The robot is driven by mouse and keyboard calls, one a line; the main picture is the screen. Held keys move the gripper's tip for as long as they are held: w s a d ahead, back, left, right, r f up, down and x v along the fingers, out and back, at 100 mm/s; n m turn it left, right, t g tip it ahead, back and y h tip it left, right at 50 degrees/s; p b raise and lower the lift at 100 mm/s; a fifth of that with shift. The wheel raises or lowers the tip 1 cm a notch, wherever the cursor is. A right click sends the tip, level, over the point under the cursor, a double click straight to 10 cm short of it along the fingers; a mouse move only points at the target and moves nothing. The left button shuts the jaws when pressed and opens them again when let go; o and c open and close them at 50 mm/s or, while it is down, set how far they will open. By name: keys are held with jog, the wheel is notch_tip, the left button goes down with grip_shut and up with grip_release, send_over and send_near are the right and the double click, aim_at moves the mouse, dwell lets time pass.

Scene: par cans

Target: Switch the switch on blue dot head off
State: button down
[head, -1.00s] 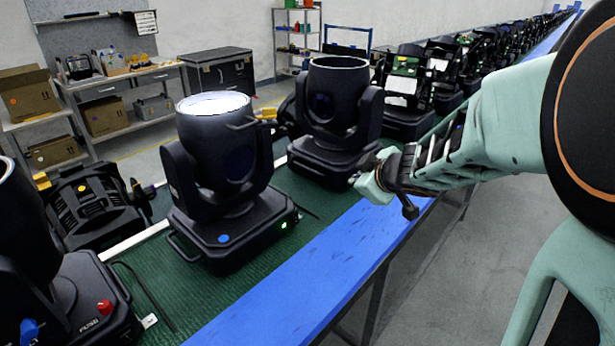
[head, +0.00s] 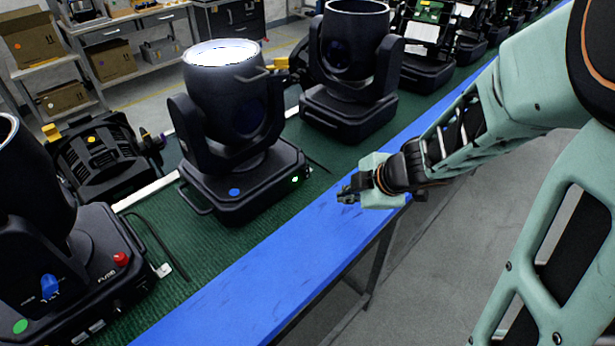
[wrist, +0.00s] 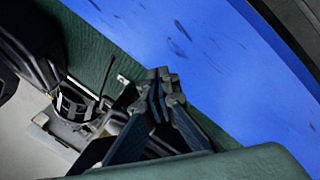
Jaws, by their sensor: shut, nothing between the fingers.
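The blue dot head (head: 232,118) is a black moving-head lamp with a bright lit top lens. It stands upright on the green mat in the middle of the head view. A blue dot (head: 234,192) marks its base. A small green-lit switch (head: 295,180) shows on the base's right side face. My gripper (head: 346,195) is over the blue bench edge, to the right of the base and apart from it. Its fingers are closed together and empty, as the wrist view (wrist: 160,90) also shows. The switch cannot be made out in the wrist view.
The blue bench edge (head: 245,290) runs along the front, with bare green mat (head: 190,240) behind it. A green-dot head (head: 60,250) with red and blue knobs stands at front left. Another lamp (head: 350,75) stands behind right. An opened unit (head: 95,160) lies at left.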

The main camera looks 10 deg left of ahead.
aim_at(307, 173)
jog(key=w+a, duration=0.2)
jog(key=a, duration=0.1)
jog(key=w+a, duration=0.2)
jog(key=shift+a+f, duration=0.15)
jog(key=shift+f, duration=0.2)
jog(key=shift+w+a+f, duration=0.2)
jog(key=shift+w+a, duration=0.35)
jog(key=shift+a, duration=0.05)
jog(key=shift+a, duration=0.1)
dwell(0.7)
jog(key=shift+w+a, duration=0.25)
jog(key=shift+w+a+f+p, duration=0.1)
jog(key=shift+w+a+p, duration=0.2)
jog(key=shift+p, duration=0.1)
dwell(0.6)
jog(key=shift+s+d, duration=0.1)
jog(key=shift+s, duration=0.05)
jog(key=shift+s+d, duration=0.45)
jog(key=shift+d, duration=0.05)
